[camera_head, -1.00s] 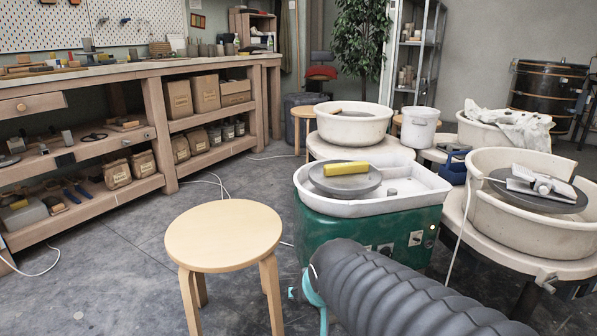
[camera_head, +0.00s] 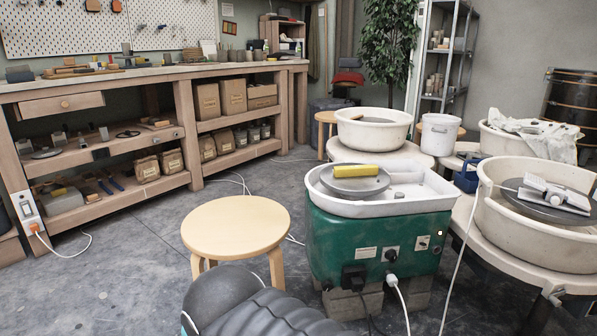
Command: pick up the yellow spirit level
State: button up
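The yellow spirit level (camera_head: 356,171) lies flat on the round grey wheel head (camera_head: 340,186) of the green pottery wheel (camera_head: 345,241), right of the middle of the view. Nothing covers it. My arm shows as a dark ribbed shape at the bottom of the view, well below and in front of the wheel. My gripper is outside the view, so its state does not show.
A round wooden stool (camera_head: 236,224) stands left of the green wheel. A second wheel with a cream basin (camera_head: 540,235) is at the right. White cables hang in front of the green wheel. Grey floor (camera_head: 120,270) is open at the left, before the wooden workbench (camera_head: 90,150).

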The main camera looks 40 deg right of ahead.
aim_at(366, 170)
jog(key=u, duration=0.2)
jog(key=i, duration=0.7)
jog(key=z, duration=3.45)
